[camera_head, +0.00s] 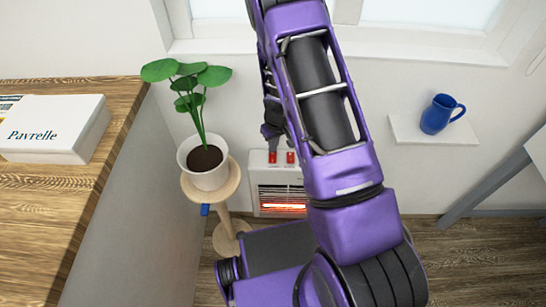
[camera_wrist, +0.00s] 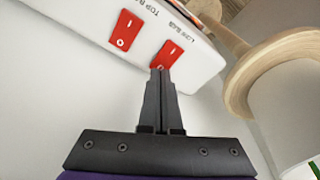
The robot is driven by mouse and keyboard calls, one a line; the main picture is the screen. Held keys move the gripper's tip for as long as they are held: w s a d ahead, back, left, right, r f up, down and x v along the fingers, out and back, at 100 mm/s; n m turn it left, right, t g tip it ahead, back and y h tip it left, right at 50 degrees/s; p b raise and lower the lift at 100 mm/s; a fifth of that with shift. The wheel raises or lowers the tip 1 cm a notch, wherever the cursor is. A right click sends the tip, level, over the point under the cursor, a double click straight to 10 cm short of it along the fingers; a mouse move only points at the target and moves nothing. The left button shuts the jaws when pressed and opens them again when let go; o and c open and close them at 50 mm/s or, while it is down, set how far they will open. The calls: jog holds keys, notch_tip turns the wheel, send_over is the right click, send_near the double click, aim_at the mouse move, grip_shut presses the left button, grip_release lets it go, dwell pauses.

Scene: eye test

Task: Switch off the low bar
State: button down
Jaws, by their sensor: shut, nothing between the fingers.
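A white heater (camera_head: 256,185) stands against the wall; a lower bar glows orange behind its grille (camera_head: 283,207). Two red rocker switches sit on its top. In the wrist view the left switch (camera_wrist: 127,28) is labelled for the top bar, and the right one, the low bar switch (camera_wrist: 170,52), carries a "LOW BAR" label. The low bar switch is the left one in the head view (camera_head: 272,157). My gripper (camera_wrist: 161,72) is shut and empty, its tips at the "O" end of the low bar switch, partly covering it. I cannot tell whether they touch.
A potted plant (camera_head: 204,166) stands on a round wooden stand (camera_head: 229,190) close beside the heater. A blue mug (camera_head: 437,115) rests on a white wall shelf (camera_head: 408,130) at right. A wooden counter (camera_head: 40,205) with a white box (camera_head: 52,128) is at left.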

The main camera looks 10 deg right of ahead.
jog(key=shift+f+b, duration=0.45)
jog(key=shift+f, duration=0.1)
jog(key=shift+r+p, duration=2.15)
jog(key=shift+r, duration=1.35)
